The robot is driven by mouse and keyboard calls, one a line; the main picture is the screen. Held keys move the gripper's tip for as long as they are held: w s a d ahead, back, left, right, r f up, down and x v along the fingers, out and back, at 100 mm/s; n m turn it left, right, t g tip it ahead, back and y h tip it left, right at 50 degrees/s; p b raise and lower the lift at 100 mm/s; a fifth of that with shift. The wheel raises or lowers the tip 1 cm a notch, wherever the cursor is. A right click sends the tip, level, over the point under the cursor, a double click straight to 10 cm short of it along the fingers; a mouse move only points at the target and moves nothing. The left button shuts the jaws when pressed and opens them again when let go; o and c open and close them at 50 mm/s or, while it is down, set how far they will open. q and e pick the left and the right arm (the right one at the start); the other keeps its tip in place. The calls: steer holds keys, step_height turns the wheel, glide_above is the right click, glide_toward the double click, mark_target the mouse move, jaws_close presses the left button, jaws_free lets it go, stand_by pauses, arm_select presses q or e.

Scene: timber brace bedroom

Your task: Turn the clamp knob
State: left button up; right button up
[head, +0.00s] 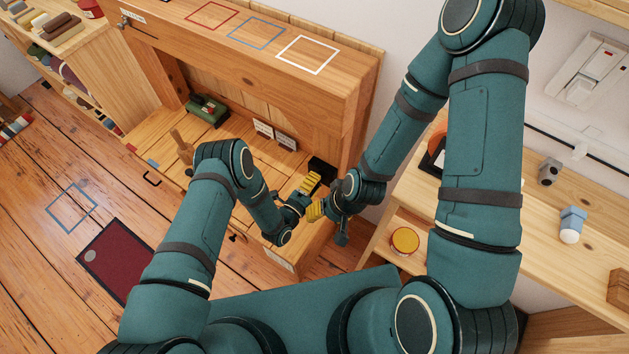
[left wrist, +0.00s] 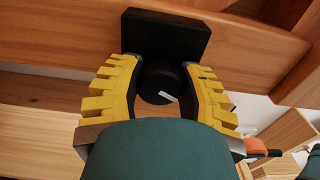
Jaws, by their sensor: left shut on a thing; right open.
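The clamp knob (left wrist: 157,84) is a round black knob with a small white mark. It sits in front of a black block (left wrist: 166,38) fixed to the timber in the left wrist view. The block also shows in the head view (head: 322,168) at the right end of the bench. My left gripper (head: 310,184) has its yellow fingers on either side of the knob and is shut on it; the fingers (left wrist: 158,90) also show in the left wrist view. My right gripper (head: 315,210) is open, just below the left one, with no thing visible in it.
A green tool (head: 207,110) and a wooden-handled item (head: 181,146) stand on the bench left of my grippers. A right-hand shelf holds a yellow-topped round tin (head: 404,240). A dark red mat (head: 112,260) lies on open floor at left.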

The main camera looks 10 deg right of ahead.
arm_select(q)
steer(key=m, duration=0.6)
steer(key=shift+a+m, duration=0.1)
steer(key=shift+m, duration=0.2)
stand_by(0.4)
steer(key=o, duration=1.2)
steer(key=v, duration=1.2)
steer(key=shift+r, duration=0.1)
